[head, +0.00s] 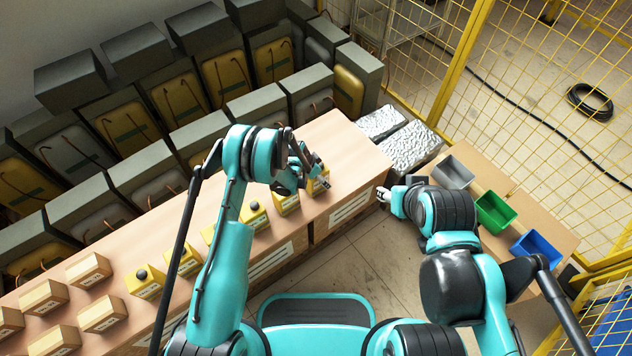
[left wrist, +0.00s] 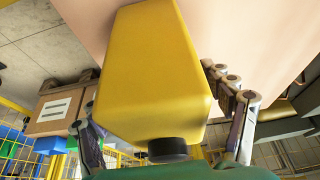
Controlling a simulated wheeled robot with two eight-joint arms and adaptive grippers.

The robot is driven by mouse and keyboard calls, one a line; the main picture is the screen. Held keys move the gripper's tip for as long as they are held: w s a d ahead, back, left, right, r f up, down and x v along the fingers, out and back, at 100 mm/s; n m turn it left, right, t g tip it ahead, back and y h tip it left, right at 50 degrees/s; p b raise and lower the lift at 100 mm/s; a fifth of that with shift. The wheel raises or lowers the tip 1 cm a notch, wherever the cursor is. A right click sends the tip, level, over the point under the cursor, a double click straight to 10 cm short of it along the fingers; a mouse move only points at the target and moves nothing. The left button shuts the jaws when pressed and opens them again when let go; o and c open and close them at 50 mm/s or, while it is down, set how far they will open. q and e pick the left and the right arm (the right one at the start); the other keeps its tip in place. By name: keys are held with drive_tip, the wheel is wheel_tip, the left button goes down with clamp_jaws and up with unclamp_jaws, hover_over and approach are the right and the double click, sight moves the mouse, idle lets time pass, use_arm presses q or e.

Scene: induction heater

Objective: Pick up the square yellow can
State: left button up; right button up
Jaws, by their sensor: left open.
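Square yellow cans with black caps stand in a row on the wooden bench. The rightmost yellow can (head: 319,185) is at my left gripper (head: 305,166), which partly covers it in the head view. In the left wrist view, this yellow can (left wrist: 155,75) fills the middle, its black cap toward the palm. The open fingers are on both sides of the can, with a visible gap at the right. Another yellow can (head: 287,204) stands just left of it. My right gripper (head: 384,195) is off the bench's right end, too small to read.
The wooden bench (head: 345,150) also holds several cardboard boxes (head: 89,270) at the left. Large dark-topped units with yellow fronts (head: 180,98) stand behind. Grey, green (head: 495,211) and blue (head: 535,248) bins stand on a table at the right. Yellow mesh fencing encloses the right side.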

use_arm(q)
drive_tip(key=shift+c, duration=1.2)
drive_tip(key=c, duration=1.6)
drive_tip(key=shift+o, duration=0.2)
